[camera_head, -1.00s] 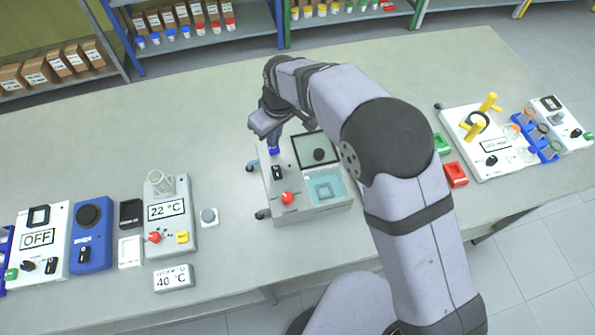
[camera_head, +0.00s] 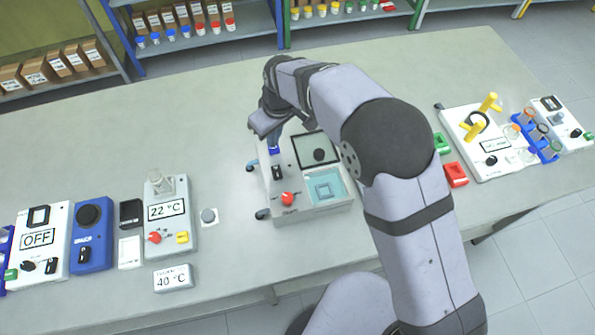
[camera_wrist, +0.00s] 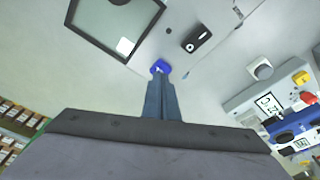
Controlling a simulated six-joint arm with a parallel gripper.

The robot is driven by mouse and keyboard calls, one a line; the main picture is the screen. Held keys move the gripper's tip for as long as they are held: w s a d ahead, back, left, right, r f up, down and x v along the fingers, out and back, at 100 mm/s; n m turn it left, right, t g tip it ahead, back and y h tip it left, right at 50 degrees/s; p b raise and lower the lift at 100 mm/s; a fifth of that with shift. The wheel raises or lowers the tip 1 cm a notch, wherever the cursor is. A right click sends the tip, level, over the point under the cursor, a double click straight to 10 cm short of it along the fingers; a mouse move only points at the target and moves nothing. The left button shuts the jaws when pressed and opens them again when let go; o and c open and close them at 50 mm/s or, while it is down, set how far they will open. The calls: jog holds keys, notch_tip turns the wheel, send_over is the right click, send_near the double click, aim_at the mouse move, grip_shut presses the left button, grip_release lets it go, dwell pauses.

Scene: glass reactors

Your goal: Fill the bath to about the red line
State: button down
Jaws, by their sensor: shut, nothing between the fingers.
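The bath (camera_head: 298,205) is a pale box in the middle of the bench with a basin of light blue water (camera_head: 326,187) at its front right. No red line can be made out. A dark-framed lid (camera_head: 316,149) stands open behind the basin. A red knob (camera_head: 288,198) and a black switch (camera_head: 277,173) are on the left. A small blue part (camera_wrist: 160,67) sits at the back left. My gripper (camera_head: 273,142) is shut and empty, with its fingertips at the blue part. The wrist view shows the fingers (camera_wrist: 161,82) overlapping it; contact is unclear.
A heater unit reading 22 °C (camera_head: 167,210) with glassware and a 40 °C plate (camera_head: 173,278) stand to the left. Red (camera_head: 456,174) and green blocks and a rig with yellow posts (camera_head: 489,102) stand to the right. The bench behind is clear.

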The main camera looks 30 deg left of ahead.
jog(key=shift+f, duration=0.2)
dwell(0.3)
jog(key=shift+f+b, duration=0.5)
jog(key=shift+f, duration=0.1)
dwell(0.7)
jog(key=shift+r+p, duration=0.8)
jog(key=shift+r, duration=0.25)
jog(key=shift+r, duration=0.15)
notch_tip(320, 180, up, 5)
jog(key=p, duration=0.3)
jog(key=shift+p, duration=0.35)
